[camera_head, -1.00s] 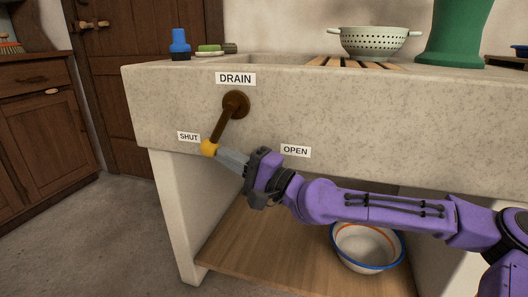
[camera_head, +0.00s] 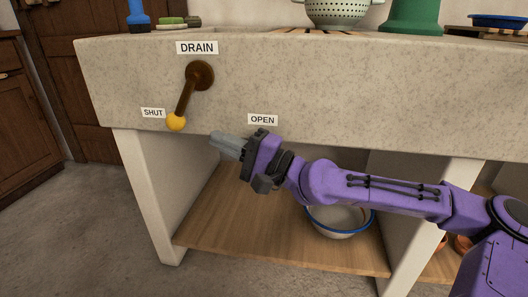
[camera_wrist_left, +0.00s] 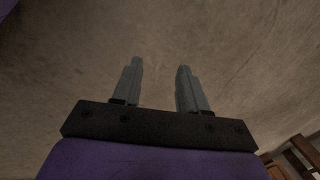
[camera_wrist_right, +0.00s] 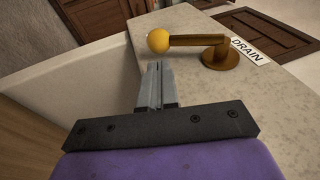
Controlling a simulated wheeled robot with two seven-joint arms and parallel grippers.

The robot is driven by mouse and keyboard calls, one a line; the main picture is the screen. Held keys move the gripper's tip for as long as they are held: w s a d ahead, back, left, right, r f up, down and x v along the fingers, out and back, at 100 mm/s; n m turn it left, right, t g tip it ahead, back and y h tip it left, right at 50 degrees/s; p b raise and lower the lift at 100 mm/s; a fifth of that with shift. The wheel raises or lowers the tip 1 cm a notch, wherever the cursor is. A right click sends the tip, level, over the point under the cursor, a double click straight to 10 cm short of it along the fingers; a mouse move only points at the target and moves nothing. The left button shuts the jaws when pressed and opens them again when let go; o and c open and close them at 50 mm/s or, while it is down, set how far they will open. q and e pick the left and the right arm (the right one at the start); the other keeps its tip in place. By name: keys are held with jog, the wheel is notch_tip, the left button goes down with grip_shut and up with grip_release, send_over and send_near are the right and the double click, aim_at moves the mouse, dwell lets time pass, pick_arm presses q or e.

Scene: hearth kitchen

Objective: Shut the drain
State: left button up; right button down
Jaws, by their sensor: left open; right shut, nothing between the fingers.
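The drain lever (camera_head: 188,92) is a brown handle with a yellow ball end, mounted on the front of the stone sink (camera_head: 320,90) under the DRAIN label (camera_head: 197,48). It tilts down and left, its ball just right of the SHUT label (camera_head: 153,113). The OPEN label (camera_head: 262,119) is to the right, away from the lever. My right gripper (camera_head: 213,140) is shut and empty, to the right of the ball and apart from it. The lever (camera_wrist_right: 190,40) also shows ahead of the fingers in the right wrist view. My left gripper (camera_wrist_left: 160,85) is open and empty, seen only in its wrist view.
A white bowl with a blue rim (camera_head: 340,220) is on the wooden shelf (camera_head: 225,215) under the sink. A colander (camera_head: 337,12), a green vessel (camera_head: 412,18) and a blue bottle (camera_head: 138,16) are on top. Open floor lies to the left.

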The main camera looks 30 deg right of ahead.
pick_arm(q)
jog(key=shift+s+d+r+g+h, duration=0.3)
jog(key=shift+s+d+r+g, duration=0.25)
jog(key=shift+s+r, duration=0.25)
pick_arm(e)
jog(key=v, duration=0.7)
jog(key=shift+s+r, duration=0.15)
jog(key=shift+s, duration=0.15)
jog(key=shift+d, duration=0.15)
